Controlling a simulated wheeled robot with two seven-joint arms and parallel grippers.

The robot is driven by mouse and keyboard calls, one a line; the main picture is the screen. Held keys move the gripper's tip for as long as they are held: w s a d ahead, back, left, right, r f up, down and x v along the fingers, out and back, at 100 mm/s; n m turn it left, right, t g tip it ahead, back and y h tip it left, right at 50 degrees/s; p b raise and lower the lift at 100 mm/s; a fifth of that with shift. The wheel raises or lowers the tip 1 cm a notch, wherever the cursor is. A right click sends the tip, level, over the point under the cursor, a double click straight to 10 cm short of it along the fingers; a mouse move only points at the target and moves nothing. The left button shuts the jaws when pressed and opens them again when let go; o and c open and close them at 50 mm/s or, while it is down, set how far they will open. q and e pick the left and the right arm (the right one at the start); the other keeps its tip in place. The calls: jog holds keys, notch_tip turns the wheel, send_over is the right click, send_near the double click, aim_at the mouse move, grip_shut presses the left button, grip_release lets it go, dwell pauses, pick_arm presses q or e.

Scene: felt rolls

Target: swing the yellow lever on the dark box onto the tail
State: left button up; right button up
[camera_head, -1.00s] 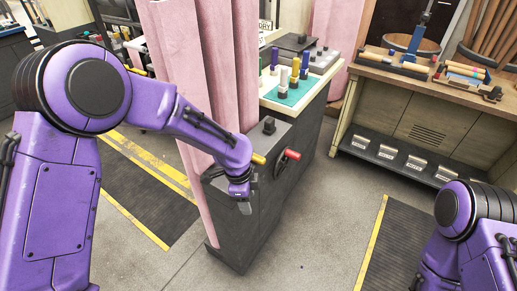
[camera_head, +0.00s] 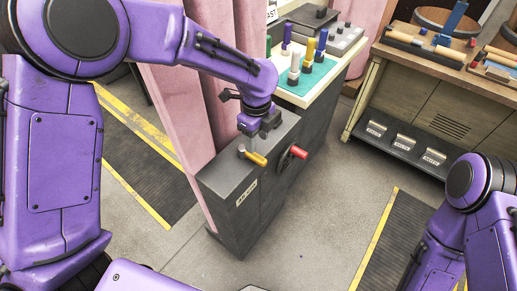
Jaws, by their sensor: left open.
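The dark box (camera_head: 228,176) stands at the centre, with a pale label on its front. The yellow lever (camera_head: 255,157) lies on its top near the front edge, on a small grey pivot. A red-ended crank (camera_head: 298,152) sticks out of its right side. My left gripper (camera_head: 252,127) is open and empty, pointing down over the box top, just behind the lever and apart from it as far as I can tell. The fingers are small and partly dark against the box. I cannot make out the tail. My right arm shows at the lower right, but its gripper is out of view.
A bench with a teal mat (camera_head: 300,82) and several upright coloured tools stands behind the box. Pink curtains (camera_head: 180,110) hang close on the left. A wooden workbench (camera_head: 430,100) is at the back right. Floor right of the box is clear.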

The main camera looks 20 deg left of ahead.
aim_at(258, 157)
pick_arm(q)
jog(key=f, duration=0.7)
jog(key=shift+w+d, duration=0.15)
jog(key=shift+d, duration=0.1)
jog(key=shift+a+f, duration=0.1)
jog(key=shift+f, duration=0.25)
grip_shut()
